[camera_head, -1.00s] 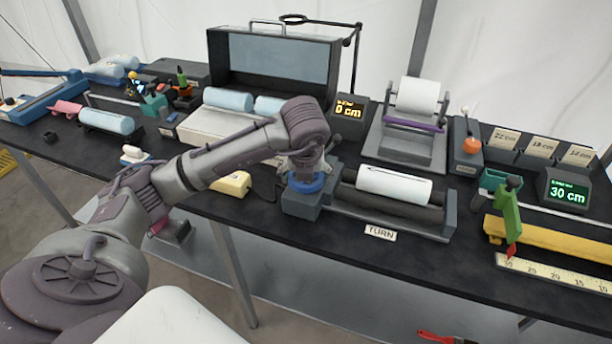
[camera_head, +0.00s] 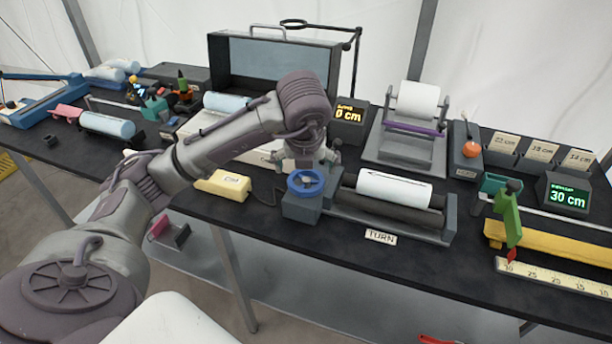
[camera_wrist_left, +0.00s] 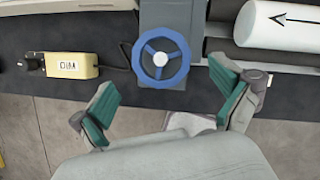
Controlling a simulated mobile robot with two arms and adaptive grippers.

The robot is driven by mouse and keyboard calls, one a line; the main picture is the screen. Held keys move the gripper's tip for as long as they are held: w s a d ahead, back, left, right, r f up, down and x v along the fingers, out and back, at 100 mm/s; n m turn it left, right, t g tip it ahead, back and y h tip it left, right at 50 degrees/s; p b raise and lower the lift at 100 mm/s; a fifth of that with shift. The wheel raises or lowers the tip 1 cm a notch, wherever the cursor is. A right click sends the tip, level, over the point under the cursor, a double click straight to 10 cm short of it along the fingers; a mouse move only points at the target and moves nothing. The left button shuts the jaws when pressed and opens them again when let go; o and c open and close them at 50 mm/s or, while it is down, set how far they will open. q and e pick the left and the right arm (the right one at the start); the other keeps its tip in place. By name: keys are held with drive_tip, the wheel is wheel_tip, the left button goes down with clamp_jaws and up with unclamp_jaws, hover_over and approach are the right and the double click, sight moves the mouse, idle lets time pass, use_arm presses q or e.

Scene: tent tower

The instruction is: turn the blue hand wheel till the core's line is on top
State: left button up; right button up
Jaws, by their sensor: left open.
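The blue hand wheel (camera_head: 306,183) sits on a grey block at the front of the table. In the left wrist view the wheel (camera_wrist_left: 160,57) shows whole, with spokes and a pale hub. The white core (camera_head: 394,187) lies on dark rollers to the wheel's right. In the left wrist view the core (camera_wrist_left: 265,32) is cut off by the frame edge and carries a black arrow-like line. I cannot tell exactly how far that line is from the top. My left gripper (camera_head: 312,160) is open and empty, just behind and above the wheel; its fingers (camera_wrist_left: 168,100) are spread apart.
A yellow labelled box (camera_head: 223,186) lies left of the wheel, with a dark cable near it. A TURN label (camera_head: 381,237) is on the table's front edge.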

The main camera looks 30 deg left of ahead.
use_arm(q)
drive_tip(key=shift+v, duration=2.7)
